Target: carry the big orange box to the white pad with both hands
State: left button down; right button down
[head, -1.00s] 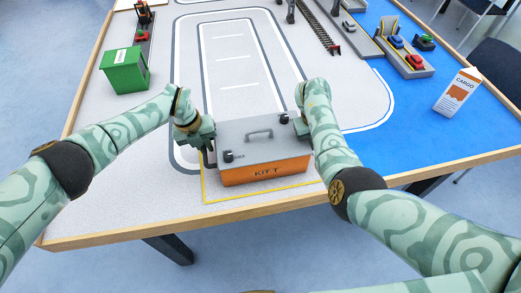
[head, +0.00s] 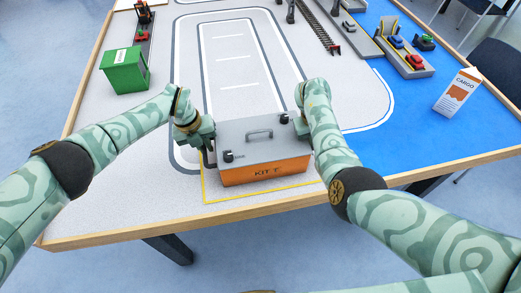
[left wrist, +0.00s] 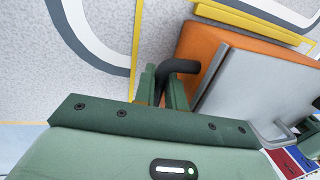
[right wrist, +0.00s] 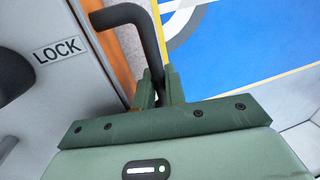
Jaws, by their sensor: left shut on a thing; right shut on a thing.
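The big orange box (head: 266,172) has a grey lid with a carrying handle and dark latches, and lettering on its front. It is at the near edge of the table, inside or above a yellow outline (head: 232,199); I cannot tell whether it touches the table. My left gripper (head: 207,143) is shut on the dark left side handle, which shows in the left wrist view (left wrist: 181,66). My right gripper (right wrist: 160,88) is shut on the dark right side handle (right wrist: 128,13); my arm partly hides it in the head view. I cannot make out the white pad for certain.
A green bin (head: 124,71) stands at the left. A cargo carton (head: 457,92) stands on the blue area at the right. Train track (head: 320,27) and a platform with toy cars (head: 405,58) lie at the back. The grey printed roadway (head: 230,65) beyond the box is clear.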

pick_arm(q)
jog(key=shift+w+r, duration=0.1)
jog(key=shift+r, duration=0.05)
pick_arm(e)
jog(key=shift+r, duration=0.1)
dwell(0.5)
